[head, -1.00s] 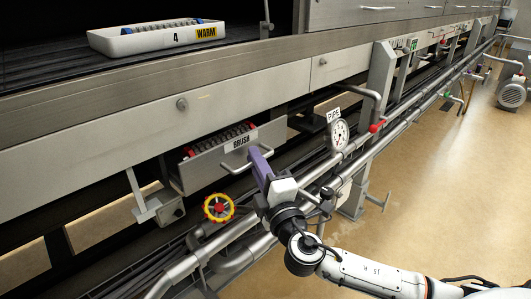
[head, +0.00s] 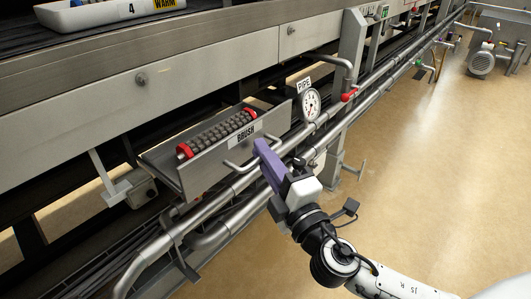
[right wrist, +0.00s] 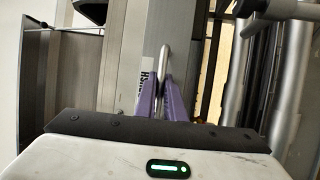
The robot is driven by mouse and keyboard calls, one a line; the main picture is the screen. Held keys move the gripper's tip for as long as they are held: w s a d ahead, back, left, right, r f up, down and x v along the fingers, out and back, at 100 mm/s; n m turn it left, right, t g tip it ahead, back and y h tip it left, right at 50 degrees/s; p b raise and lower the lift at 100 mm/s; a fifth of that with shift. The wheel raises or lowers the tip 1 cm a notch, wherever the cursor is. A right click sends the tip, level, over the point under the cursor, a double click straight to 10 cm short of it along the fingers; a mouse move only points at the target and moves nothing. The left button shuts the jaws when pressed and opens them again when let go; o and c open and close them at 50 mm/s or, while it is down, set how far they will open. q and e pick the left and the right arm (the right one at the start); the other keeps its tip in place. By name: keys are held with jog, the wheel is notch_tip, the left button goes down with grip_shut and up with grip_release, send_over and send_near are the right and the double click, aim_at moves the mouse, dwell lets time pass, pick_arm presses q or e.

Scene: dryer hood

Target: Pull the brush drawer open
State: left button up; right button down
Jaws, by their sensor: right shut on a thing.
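The brush drawer (head: 215,165) is a grey metal tray with a front plate labelled BRUSH (head: 246,132). It stands well out from under the machine's side panel. A dark roller brush (head: 218,133) with red ends lies in it. My right gripper (head: 261,148) has purple fingers and is shut on the drawer's bar handle (head: 235,167). In the right wrist view the handle (right wrist: 165,50) runs between the two fingers (right wrist: 162,100), beside the drawer front. My left gripper is not in view.
Steel pipes (head: 241,183) run below and in front of the drawer, close to my right gripper. A PIPE gauge (head: 310,104) and a red-handled valve (head: 348,97) stand to the right. A white tray marked 4 (head: 100,14) sits on the belt. The tan floor at right is open.

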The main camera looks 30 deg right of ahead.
jog(key=c, duration=1.8)
grip_release()
jog(key=shift+c, duration=0.2)
pick_arm(q)
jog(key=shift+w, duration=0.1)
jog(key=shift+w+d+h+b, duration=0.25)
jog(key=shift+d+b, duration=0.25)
jog(key=shift+b, duration=0.45)
pick_arm(e)
jog(key=s+f, duration=0.2)
jog(key=s, duration=0.8)
jog(key=shift+s, duration=0.15)
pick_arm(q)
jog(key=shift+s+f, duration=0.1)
